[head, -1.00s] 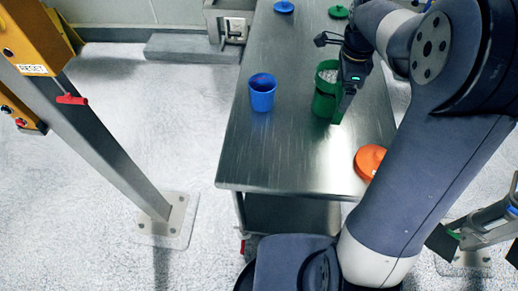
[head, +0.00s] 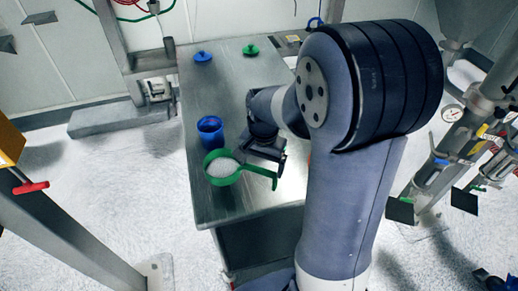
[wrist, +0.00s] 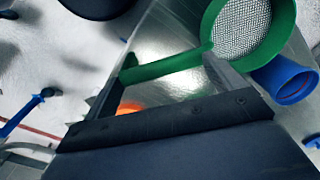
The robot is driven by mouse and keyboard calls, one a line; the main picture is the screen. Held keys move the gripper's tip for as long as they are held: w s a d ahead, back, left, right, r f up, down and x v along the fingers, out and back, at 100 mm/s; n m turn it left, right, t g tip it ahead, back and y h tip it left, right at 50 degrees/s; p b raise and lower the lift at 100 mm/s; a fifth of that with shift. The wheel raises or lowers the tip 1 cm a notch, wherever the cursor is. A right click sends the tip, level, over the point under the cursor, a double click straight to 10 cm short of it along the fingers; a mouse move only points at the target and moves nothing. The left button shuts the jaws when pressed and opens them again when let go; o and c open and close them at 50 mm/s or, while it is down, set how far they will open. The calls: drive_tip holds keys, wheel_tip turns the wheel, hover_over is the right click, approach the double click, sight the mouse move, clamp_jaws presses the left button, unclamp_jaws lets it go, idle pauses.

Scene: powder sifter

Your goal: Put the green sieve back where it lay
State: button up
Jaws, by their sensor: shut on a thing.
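The green sieve (head: 222,168) has a round rim and pale mesh, with its handle reaching right. It shows large in the wrist view (wrist: 238,28), its handle (wrist: 165,67) running left across the picture. My gripper (head: 267,150) is shut on the sieve by its handle; the exact contact is partly hidden by my gripper. The sieve appears held above the table, close in front of the blue cup (head: 210,131). In the wrist view the sieve's rim overlaps the blue cup (wrist: 290,85).
The steel table (head: 225,95) holds a blue lid (head: 203,56) and a green lid (head: 250,50) at its far end. My arm hides the table's right side. An orange thing (wrist: 128,107) shows in the wrist view. A grey post (head: 75,225) stands left of the table.

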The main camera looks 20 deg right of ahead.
wheel_tip(320, 180, down, 7)
drive_tip(key=b, duration=0.5)
drive_tip(key=shift+s+a+n, duration=0.25)
drive_tip(key=shift+s+n, duration=0.15)
drive_tip(key=shift+s, duration=0.05)
drive_tip(key=shift+f+b, duration=0.75)
drive_tip(key=o, duration=1.5)
drive_tip(key=r, duration=1.1)
drive_tip(key=shift+s+d, duration=0.1)
drive_tip(key=shift+d, duration=0.1)
drive_tip(key=shift+f, duration=0.1)
